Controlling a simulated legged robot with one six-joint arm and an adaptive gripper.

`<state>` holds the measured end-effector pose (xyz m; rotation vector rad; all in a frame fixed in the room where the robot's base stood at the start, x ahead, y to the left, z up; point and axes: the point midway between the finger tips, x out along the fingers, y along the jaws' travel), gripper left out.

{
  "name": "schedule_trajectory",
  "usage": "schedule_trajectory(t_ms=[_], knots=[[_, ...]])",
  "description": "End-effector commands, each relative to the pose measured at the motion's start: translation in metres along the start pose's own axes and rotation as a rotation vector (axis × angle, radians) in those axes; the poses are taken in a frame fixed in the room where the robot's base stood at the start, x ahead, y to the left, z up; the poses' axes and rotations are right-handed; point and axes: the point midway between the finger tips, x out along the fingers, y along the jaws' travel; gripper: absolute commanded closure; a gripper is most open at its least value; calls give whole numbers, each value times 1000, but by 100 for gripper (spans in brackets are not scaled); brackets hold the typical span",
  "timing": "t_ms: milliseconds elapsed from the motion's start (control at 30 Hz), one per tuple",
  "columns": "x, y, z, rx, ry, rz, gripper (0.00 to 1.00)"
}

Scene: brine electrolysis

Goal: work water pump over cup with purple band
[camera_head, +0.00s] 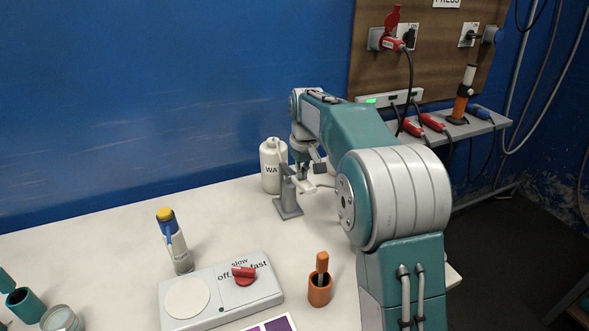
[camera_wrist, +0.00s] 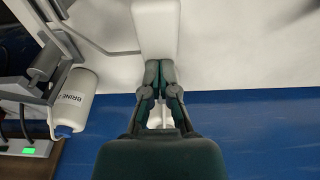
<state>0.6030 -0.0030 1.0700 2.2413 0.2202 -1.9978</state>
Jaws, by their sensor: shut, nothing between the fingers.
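A white bottle marked "WA" (camera_head: 272,166) stands on the table near the blue wall in the head view; the rest of its label is hidden. A grey stand with an upright post (camera_head: 288,203) is just in front of it. My gripper (camera_head: 303,176) points down beside the bottle, close to the stand. In the wrist view my gripper (camera_wrist: 161,66) is shut with its fingertips together and empty. They overlap the end of a pale block-shaped part (camera_wrist: 156,28); I cannot tell whether they touch it. I cannot make out a cup with a purple band.
A bottle marked "BRINE" (camera_wrist: 76,98) is at the left in the wrist view. A control box with a red knob (camera_head: 222,292), a blue-and-white tube with a yellow top (camera_head: 173,242) and an orange holder (camera_head: 319,290) stand in front. The table's left middle is clear.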

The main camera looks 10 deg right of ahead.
Motion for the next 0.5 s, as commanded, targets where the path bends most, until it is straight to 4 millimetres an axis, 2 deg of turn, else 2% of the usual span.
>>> schedule_trajectory(t_ms=[433, 500], knots=[[47, 0, 13, 0, -4, -1, 100], [43, 0, 11, 0, -1, 0, 100]])
